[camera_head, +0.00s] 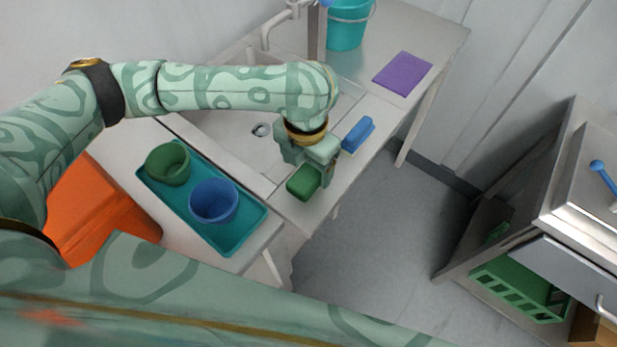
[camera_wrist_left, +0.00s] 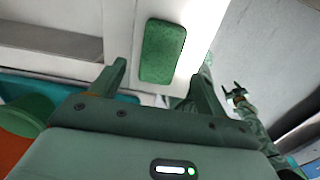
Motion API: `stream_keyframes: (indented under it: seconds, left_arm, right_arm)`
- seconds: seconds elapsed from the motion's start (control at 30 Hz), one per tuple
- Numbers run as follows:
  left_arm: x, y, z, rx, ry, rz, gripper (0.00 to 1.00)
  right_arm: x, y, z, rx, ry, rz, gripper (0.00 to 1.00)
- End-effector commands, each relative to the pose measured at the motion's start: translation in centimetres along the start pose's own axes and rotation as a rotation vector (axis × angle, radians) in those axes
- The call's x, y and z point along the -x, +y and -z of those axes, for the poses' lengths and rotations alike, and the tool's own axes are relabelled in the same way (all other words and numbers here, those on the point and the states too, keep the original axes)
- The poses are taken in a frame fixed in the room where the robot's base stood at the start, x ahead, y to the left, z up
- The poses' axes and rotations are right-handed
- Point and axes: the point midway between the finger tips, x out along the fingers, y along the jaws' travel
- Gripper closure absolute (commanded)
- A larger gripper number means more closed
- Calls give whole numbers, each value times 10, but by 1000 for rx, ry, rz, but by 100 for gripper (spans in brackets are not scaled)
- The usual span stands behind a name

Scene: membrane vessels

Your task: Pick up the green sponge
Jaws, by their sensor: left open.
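The green sponge (camera_head: 303,183) lies on the pale counter near its front edge, right of the teal tray. In the left wrist view the sponge (camera_wrist_left: 162,50) lies just beyond the fingertips, roughly between them. My left gripper (camera_head: 310,163) is over the counter at the sponge, pointing down, and partly hides its surroundings. In the wrist view its two fingers (camera_wrist_left: 158,78) stand apart with nothing between them. A small, distant gripper, seemingly my right one (camera_wrist_left: 234,91), shows at the right of the wrist view, too small to judge.
A blue sponge (camera_head: 357,135) lies close behind the left gripper. The teal tray (camera_head: 237,244) holds a green cup (camera_head: 168,163) and a blue cup (camera_head: 214,202). A sink basin (camera_head: 240,130) is behind. A purple cloth (camera_head: 403,73) and teal bucket (camera_head: 348,25) are farther back.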

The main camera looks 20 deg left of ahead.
Motion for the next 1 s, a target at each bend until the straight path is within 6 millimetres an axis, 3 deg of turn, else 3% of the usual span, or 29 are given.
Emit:
stream_keyframes:
  seconds: [0.3,0.53,0.57,0.7,0.73,1.0]
  left_arm:
    - [-49,1,-6,0,3,2,25]
    - [-49,1,-6,-1,-2,-1,25]
    - [-49,1,-6,-1,-2,-1,27]
    - [-49,1,-6,-1,-2,-1,66]
    - [-49,1,-6,-1,-2,-1,72]
    - [-49,1,-6,-1,-2,-1,72]
  right_arm:
    - [-26,-8,-7,-3,-16,12,42]
    - [-25,-11,-7,-5,-15,16,42]
    - [-25,-11,-7,-5,-15,16,42]
    - [-25,-11,-8,-5,-17,16,42]
    - [-25,-11,-8,-5,-17,15,42]
    - [-25,-7,-10,-3,-19,11,42]
